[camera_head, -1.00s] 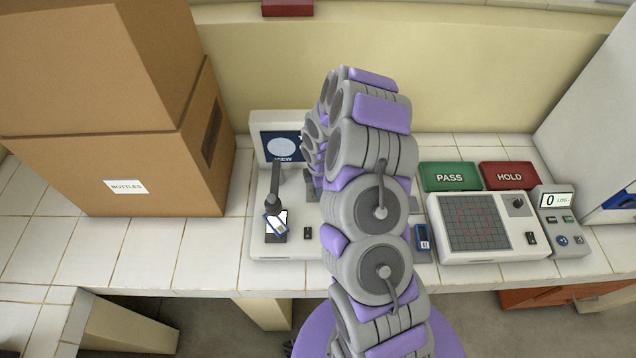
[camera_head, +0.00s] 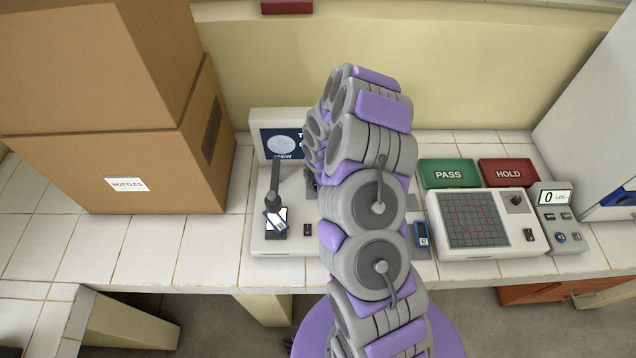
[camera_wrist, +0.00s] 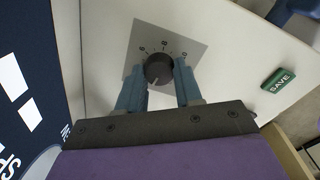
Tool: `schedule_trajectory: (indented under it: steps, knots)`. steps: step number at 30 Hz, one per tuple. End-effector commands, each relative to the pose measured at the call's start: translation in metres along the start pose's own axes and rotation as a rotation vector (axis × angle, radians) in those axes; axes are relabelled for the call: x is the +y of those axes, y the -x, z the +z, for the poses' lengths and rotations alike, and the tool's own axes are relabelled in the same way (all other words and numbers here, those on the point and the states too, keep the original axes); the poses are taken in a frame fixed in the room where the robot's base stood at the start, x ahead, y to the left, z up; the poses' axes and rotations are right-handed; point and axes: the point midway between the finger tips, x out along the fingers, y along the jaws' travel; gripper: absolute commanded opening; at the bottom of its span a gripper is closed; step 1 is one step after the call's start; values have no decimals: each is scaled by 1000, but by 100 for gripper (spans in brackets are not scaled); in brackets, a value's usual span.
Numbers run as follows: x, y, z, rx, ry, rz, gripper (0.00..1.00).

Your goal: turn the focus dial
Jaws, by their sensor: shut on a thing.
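The focus dial (camera_wrist: 159,69) is a round black knob with a white pointer line on a grey scale plate (camera_wrist: 190,48), seen in the wrist view. The pointer points down toward my gripper, slightly left. My gripper (camera_wrist: 160,80) is shut on the dial, one blue-grey finger on each side of it. In the head view my arm hides the dial and most of my gripper. The white microscope station (camera_head: 262,240) stands left of my arm, with its screen (camera_head: 283,145) lit and a labelled flask or slide (camera_head: 275,222) on its stage.
A green SAVE button (camera_wrist: 279,80) is on the white panel right of the dial. A green PASS pad (camera_head: 448,174), a red HOLD pad (camera_head: 508,172), a gridded counter (camera_head: 535,238) and a small LOG device (camera_head: 570,240) stand at the right. Cardboard boxes (camera_head: 90,165) fill the left.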

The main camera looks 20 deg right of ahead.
Motion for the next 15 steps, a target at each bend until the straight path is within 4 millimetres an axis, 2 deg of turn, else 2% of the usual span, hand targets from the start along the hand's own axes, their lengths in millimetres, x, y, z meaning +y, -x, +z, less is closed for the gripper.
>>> schedule_trajectory:
  steps: [1, 8, 15]
  knots:
    - [3, 1, 1, -2, 0, 8, 38]
    - [1, 1, 1, -1, -1, 5, 60]
    - [0, 1, 0, -1, -1, 3, 60]
